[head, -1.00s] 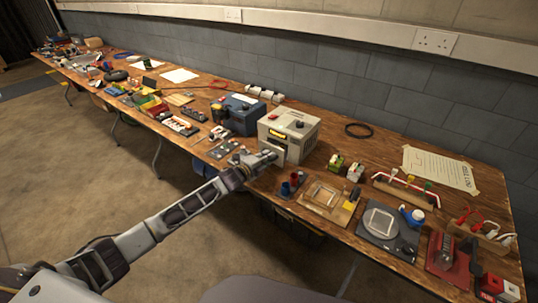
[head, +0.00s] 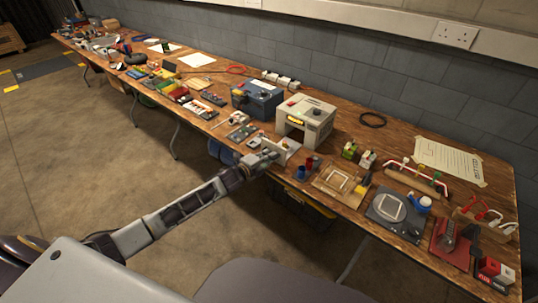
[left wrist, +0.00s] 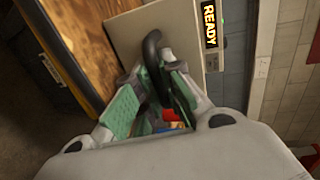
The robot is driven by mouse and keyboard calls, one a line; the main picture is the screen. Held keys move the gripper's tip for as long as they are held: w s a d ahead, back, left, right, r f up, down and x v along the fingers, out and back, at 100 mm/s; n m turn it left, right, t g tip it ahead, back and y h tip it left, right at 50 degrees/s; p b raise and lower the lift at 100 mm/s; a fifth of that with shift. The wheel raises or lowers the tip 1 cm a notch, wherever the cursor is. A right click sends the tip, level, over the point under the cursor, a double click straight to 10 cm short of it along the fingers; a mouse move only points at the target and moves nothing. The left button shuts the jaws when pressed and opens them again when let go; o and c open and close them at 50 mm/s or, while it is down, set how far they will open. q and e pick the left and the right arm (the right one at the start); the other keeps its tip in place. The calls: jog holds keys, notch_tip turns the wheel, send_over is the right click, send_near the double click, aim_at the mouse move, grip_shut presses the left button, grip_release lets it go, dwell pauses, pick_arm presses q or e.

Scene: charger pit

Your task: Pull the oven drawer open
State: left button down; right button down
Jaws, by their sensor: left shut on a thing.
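The beige oven (head: 308,112) stands on the bench with a lit display on its front. Its drawer (head: 292,147) stands out from the body, and a dark opening shows under the display. In the left wrist view the pale drawer front (left wrist: 130,35) carries a black curved handle (left wrist: 151,60). My left gripper (head: 272,158) is at the drawer front. Its green-padded fingers (left wrist: 160,85) are shut on the handle. The READY display (left wrist: 209,24) shows beside it. My right gripper is in neither view.
A blue box (head: 257,98) stands left of the oven. Red and blue cups (head: 306,168) and a wooden frame board (head: 338,181) are close on the right. A black crate with a yellow rim (head: 305,212) is under the bench. Open floor lies in front.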

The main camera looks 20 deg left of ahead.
pick_arm(q)
jog(key=shift+s+d+f, duration=0.1)
jog(key=shift+d+f, duration=0.15)
jog(key=shift+d, duration=0.1)
jog(key=c, duration=1.5)
grip_release()
jog(key=shift+c, duration=0.2)
jog(key=shift+r, duration=0.15)
jog(key=shift+d, duration=0.1)
jog(key=shift+r, duration=0.1)
jog(key=shift+a, duration=0.3)
jog(key=v, duration=1.1)
jog(key=shift+s+d, duration=0.15)
jog(key=shift+s, duration=0.2)
